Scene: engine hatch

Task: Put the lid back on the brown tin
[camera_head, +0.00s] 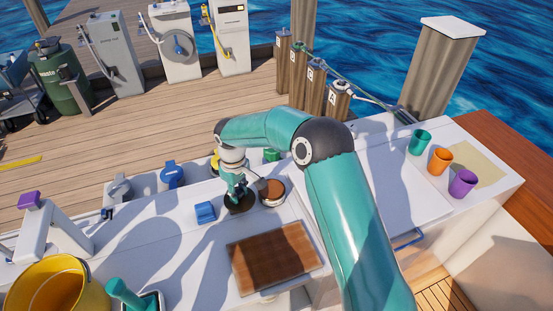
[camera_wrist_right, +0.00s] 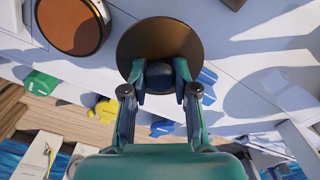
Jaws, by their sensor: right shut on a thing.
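The brown tin (camera_head: 271,193) stands on the white deck top, with a dark rim and a reddish-brown round top. It also shows at the upper left of the right wrist view (camera_wrist_right: 70,25). My right gripper (camera_head: 236,188) is shut on the knob of the dark round lid (camera_head: 241,205), just left of the tin. In the right wrist view the lid (camera_wrist_right: 150,35) is beside the tin, apart from it, with its knob between my fingertips (camera_wrist_right: 160,80). I cannot tell how high the lid is above the deck. My left gripper is not in view.
A blue block (camera_head: 205,212) lies left of the lid. A brown board (camera_head: 272,257) lies in front. Blue (camera_head: 172,175) and green (camera_head: 271,155) items stand behind. A yellow bucket (camera_head: 48,287) is at lower left; green, orange and purple cups (camera_head: 439,160) stand at right.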

